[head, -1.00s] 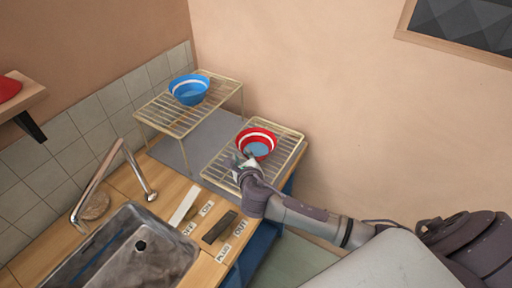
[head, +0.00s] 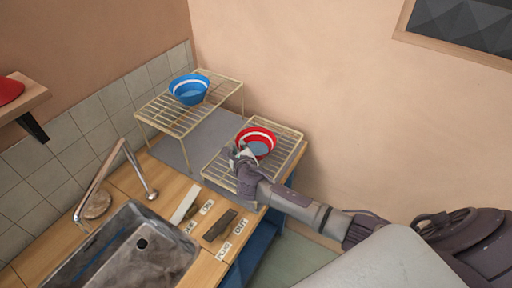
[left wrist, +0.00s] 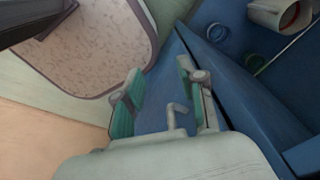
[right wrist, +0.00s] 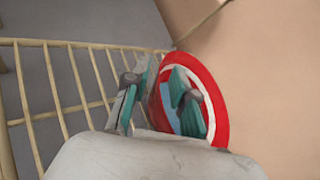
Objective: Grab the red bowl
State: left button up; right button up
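The red bowl (head: 262,133) has a white band and a blue-grey inside. It sits on the lower wire rack (head: 285,160). My right gripper (head: 235,153) is at the bowl's near left edge. In the right wrist view the red bowl (right wrist: 216,95) is partly hidden behind the right gripper (right wrist: 157,95). One finger shows left of the rim and the other in front of the bowl's inside, with a gap between them. I cannot tell whether they touch the bowl. My left gripper (left wrist: 160,95) is open and empty, away from the racks.
A blue bowl (head: 188,90) stands on the taller wire rack (head: 168,119) at the back left. A sink (head: 130,250) with a faucet (head: 112,165) and labelled wooden counter are at the front left. A wall shelf (head: 22,105) holds a red thing. The wall is close behind the racks.

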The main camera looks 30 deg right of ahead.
grip_shut()
jog(key=shift+r, duration=0.2)
